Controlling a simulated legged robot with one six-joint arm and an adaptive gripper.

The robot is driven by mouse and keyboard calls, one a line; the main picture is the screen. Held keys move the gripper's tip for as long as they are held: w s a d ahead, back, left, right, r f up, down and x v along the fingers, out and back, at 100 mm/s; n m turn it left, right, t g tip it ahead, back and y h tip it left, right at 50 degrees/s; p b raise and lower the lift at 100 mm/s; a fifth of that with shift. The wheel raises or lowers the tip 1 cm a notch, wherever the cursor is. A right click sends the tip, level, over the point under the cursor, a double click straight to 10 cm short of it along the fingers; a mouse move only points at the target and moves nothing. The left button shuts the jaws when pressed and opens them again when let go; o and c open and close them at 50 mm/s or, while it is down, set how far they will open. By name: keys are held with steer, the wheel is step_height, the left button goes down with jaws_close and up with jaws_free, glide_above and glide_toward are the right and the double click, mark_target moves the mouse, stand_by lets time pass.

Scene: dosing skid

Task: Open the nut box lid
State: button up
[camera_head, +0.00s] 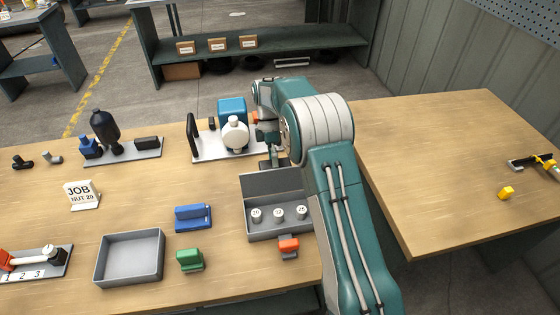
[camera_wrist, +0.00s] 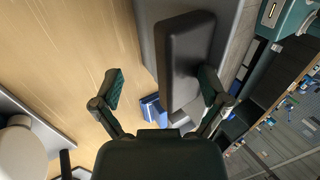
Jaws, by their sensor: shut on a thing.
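The nut box (camera_head: 262,229) is a grey box near the table's right edge. Its lid (camera_head: 268,184) stands raised at the back, and several white-topped round pieces with numbers show inside. My gripper (camera_head: 270,160) is at the lid's upper edge, partly hidden by my arm. In the wrist view, a dark rounded bar (camera_wrist: 185,50), apparently the lid's handle, lies between my gripper's fingers (camera_wrist: 163,88), close to the right finger. My gripper is shut on the lid, though the exact contact is hard to see. My arm covers the box's right side.
An orange-topped block (camera_head: 288,244) stands at the box's front. Blue (camera_head: 193,217) and green (camera_head: 189,260) blocks and a grey tray (camera_head: 130,258) are to its left. A pump unit (camera_head: 236,134) stands behind. A side table (camera_head: 460,150) extends right.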

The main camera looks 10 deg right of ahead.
steer(key=shift+o, duration=0.4)
steer(key=shift+w+f, duration=0.4)
steer(key=shift+f, duration=0.3)
steer(key=shift+w+f, duration=0.1)
steer(key=shift+w, duration=0.05)
steer(key=shift+c, duration=0.5)
jaws_close()
steer(key=shift+o, duration=2.3)
jaws_free()
steer(key=shift+w, duration=0.1)
steer(key=v, duration=0.7)
steer(key=shift+w+r, duration=0.2)
steer(key=shift+r, duration=0.05)
steer(key=shift+r, duration=0.1)
